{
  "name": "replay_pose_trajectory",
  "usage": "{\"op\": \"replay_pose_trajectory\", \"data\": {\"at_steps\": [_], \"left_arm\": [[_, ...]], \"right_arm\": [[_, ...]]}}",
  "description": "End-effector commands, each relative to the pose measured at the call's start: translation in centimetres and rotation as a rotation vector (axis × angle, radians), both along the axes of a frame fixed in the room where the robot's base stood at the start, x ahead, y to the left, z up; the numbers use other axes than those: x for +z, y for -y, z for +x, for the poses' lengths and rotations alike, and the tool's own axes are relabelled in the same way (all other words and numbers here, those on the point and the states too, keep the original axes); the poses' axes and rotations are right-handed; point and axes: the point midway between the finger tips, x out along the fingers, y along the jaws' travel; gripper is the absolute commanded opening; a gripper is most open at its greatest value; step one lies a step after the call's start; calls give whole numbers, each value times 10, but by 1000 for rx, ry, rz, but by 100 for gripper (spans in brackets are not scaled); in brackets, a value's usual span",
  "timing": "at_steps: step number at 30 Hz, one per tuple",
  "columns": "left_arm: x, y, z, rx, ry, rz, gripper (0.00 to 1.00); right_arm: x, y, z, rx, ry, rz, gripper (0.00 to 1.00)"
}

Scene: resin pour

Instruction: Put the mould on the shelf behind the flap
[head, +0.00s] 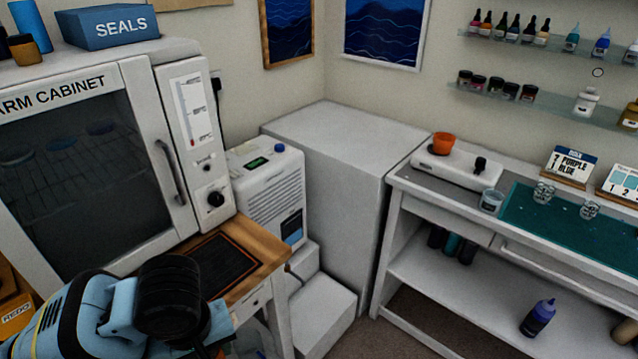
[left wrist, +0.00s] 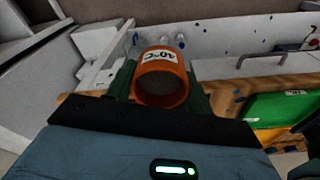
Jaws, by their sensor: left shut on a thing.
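The warm cabinet (head: 130,75) stands at the left with its glass door (head: 75,165) shut; a wire rack and blue round shapes show dimly behind the glass. I cannot tell which part is the flap. In the left wrist view my left gripper (left wrist: 163,95) is shut on an orange round cup (left wrist: 160,56) with a white "40°C" label and a dark opening facing the camera. I cannot tell whether this cup is the mould. In the head view my left arm is at the lower left, below the cabinet, and its fingers are hidden. My right gripper is out of view.
A wooden bench (head: 262,248) with a dark mat stands below the cabinet. A white machine (head: 270,190) and a large white block (head: 335,150) fill the corner. The right bench holds a scale (head: 455,165) with an orange cup (head: 444,143), and a green mat (head: 545,222).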

Motion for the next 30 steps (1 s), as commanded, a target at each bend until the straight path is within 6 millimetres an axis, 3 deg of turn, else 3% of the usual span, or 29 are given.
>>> {"op": "replay_pose_trajectory", "data": {"at_steps": [9, 15, 30], "left_arm": [[21, -20, 48, -303, -3, -2, 28], [33, -29, 67, -450, 3, -7, 28], [37, -33, 74, -509, 7, -7, 28]], "right_arm": [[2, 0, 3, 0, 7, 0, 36], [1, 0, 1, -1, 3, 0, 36], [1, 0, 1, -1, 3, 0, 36]]}}
